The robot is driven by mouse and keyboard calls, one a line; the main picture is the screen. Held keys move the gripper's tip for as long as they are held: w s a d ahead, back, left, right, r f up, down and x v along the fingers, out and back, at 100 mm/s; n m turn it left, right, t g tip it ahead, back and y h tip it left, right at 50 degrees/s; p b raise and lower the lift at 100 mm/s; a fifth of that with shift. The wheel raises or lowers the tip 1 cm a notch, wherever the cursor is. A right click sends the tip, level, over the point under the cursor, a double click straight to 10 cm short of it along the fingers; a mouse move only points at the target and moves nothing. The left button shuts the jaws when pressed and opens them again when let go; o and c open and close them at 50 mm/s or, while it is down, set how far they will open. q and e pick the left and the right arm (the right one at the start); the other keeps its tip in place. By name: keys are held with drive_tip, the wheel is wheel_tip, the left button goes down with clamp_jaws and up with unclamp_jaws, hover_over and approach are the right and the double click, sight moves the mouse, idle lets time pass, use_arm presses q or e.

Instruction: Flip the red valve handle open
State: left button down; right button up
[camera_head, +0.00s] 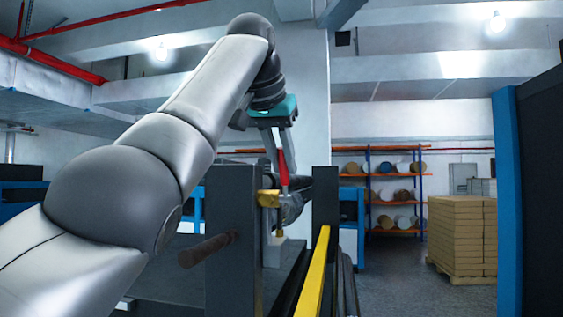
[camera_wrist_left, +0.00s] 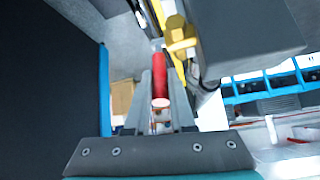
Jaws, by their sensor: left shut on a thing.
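The red valve handle (camera_head: 283,169) stands roughly upright in the head view, close to a yellow valve body (camera_head: 268,198) on the dark grey machine. My left gripper (camera_head: 281,160) reaches down over the handle from above, and its fingers are shut on it. In the left wrist view the red handle (camera_wrist_left: 160,87) lies between the two grey fingers (camera_wrist_left: 160,75), its near round end toward the palm. The yellow valve part (camera_wrist_left: 180,36) is just beyond and to the right. The handle's joint with the valve is hard to make out. My right gripper is in neither view.
The dark machine frame (camera_head: 232,240) stands close around the valve, with a brown roller handle (camera_head: 207,250) at left. A yellow rail (camera_head: 315,280) runs along the front. Racks with rolls (camera_head: 385,195) and stacked boxes (camera_head: 460,235) are far back right. A blue-edged panel (camera_head: 508,200) stands at right.

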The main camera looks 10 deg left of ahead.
use_arm(q)
drive_tip(key=shift+w, duration=0.15)
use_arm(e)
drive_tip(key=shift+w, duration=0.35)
use_arm(q)
drive_tip(key=c, duration=0.8)
unclamp_jaws()
drive_tip(key=shift+o, duration=0.2)
